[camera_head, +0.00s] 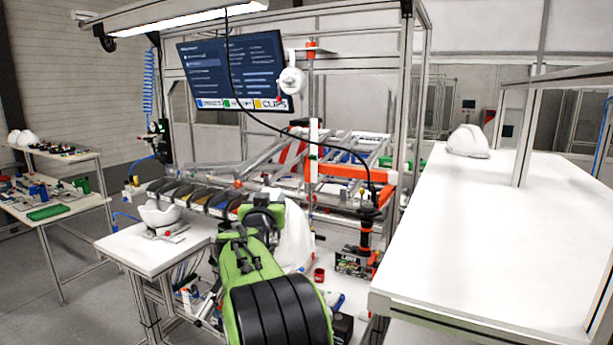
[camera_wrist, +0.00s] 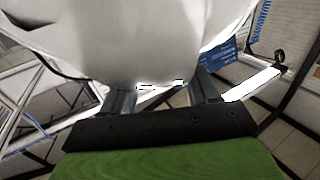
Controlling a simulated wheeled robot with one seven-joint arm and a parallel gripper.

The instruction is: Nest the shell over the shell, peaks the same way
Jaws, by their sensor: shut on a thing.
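My gripper (camera_wrist: 162,92) is shut on a white helmet shell (camera_wrist: 130,40), which fills the upper part of the wrist view. In the head view the held shell (camera_head: 296,240) shows as a white dome just right of my green arm, partly hidden by it. Another white shell (camera_head: 159,213) sits on the small white table at left, apart from the held one. A third white shell (camera_head: 468,141) rests dome up at the far end of the right-hand table. I cannot tell which way the held shell's peak points.
The small white table (camera_head: 122,246) is mostly bare around its shell. The long right table (camera_head: 480,250) is clear in front, with a frame post (camera_head: 524,140) rising from it. Parts bins (camera_head: 190,198) stand behind my arm. A cable (camera_head: 300,138) hangs across the workstation.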

